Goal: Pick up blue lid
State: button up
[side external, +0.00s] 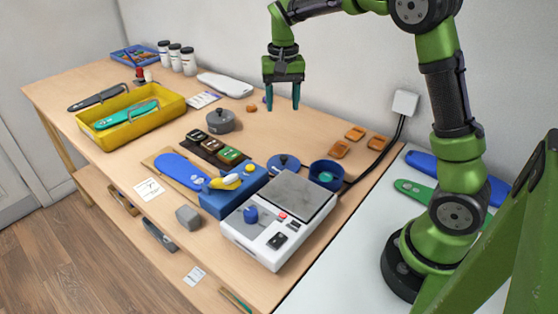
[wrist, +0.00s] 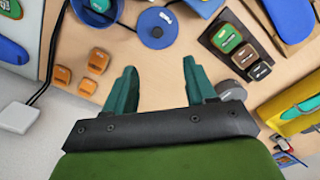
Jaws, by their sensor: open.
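The blue lid (side external: 284,163) is a round flat disc with a knob on top. It lies on the wooden table between the blue holder block and the blue round pot (side external: 326,174). In the wrist view the lid (wrist: 158,27) is near the top middle, ahead of the fingertips, with its knob facing up. My gripper (side external: 282,101) is open and empty, above the back part of the table and apart from the lid. In the wrist view my gripper (wrist: 160,70) shows both green fingers spread, with bare table between them.
The white press (side external: 280,219) stands in front of the lid. Orange blocks (side external: 339,149) lie to its right. Bare table separates the lid from the wall.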

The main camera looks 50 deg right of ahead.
send_over(284, 156)
jog(key=a, duration=0.1)
jog(key=f, duration=1.1)
jog(key=shift+s+f, duration=0.2)
jog(key=shift+w+d+f, duration=0.1)
jog(key=shift+d+f, duration=0.1)
jog(key=shift+f, duration=1.15)
jog(key=shift+w+d+f, duration=0.1)
jog(key=shift+d+f, duration=0.1)
jog(key=shift+f, duration=1.15)
jog(key=shift+c, duration=0.4)
grip_shut()
